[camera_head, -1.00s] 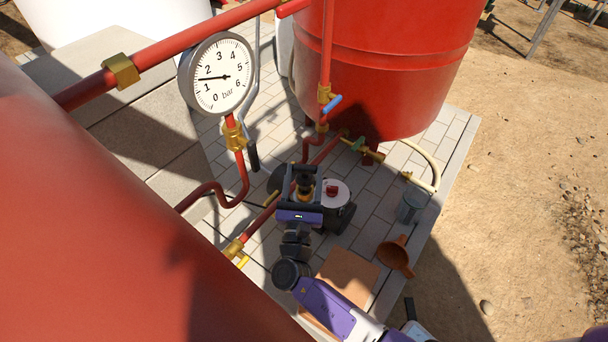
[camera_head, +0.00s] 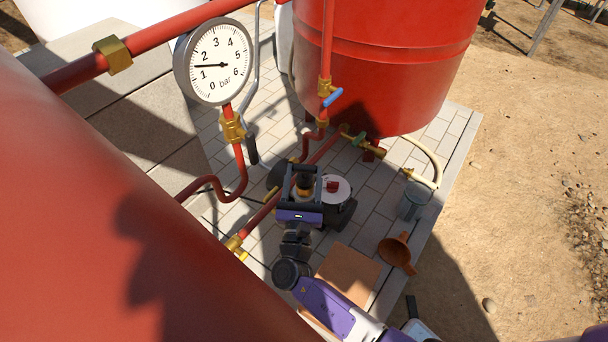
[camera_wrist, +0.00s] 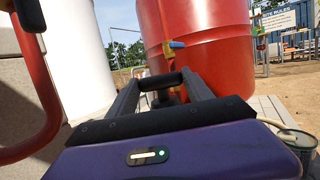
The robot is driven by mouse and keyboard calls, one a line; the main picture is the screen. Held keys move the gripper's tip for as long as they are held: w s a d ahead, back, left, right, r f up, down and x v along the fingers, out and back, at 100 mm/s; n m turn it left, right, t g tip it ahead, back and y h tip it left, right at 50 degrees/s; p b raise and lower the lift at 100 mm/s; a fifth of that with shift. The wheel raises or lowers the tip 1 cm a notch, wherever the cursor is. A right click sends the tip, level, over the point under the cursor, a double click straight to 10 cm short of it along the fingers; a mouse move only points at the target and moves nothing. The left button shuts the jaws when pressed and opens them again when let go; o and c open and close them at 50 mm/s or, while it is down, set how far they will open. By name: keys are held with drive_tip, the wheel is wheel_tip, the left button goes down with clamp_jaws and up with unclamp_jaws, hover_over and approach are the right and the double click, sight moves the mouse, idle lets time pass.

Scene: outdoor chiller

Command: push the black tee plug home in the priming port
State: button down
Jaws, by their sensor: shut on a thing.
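My gripper (camera_head: 303,175) points away from me, its two dark fingers on either side of the pump's top. It is shut on the black tee plug (camera_head: 304,179), a small dark piece between the fingers. An orange-brass piece shows right at the plug, seemingly the priming port; whether the plug is seated in it or just above, I cannot tell.
The pump's pale round face with a red cap (camera_head: 334,187) is just right of my gripper. A pressure gauge (camera_head: 217,66) on red pipework stands to the left. A large red tank (camera_head: 380,70) is behind. An orange funnel (camera_head: 397,252) and grey bucket (camera_head: 412,202) lie right, on paving.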

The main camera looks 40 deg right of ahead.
sight(304, 182)
drive_tip(key=shift+f+b, duration=0.8)
drive_tip(key=shift+f, duration=0.05)
drive_tip(key=shift+c, duration=1.8)
unclamp_jaws()
drive_tip(key=o, duration=0.4)
drive_tip(key=shift+c, duration=0.2)
drive_tip(key=shift+r, duration=0.1)
wheel_tip(304, 182, up, 7)
drive_tip(key=p, duration=0.6)
drive_tip(key=shift+p, duration=0.3)
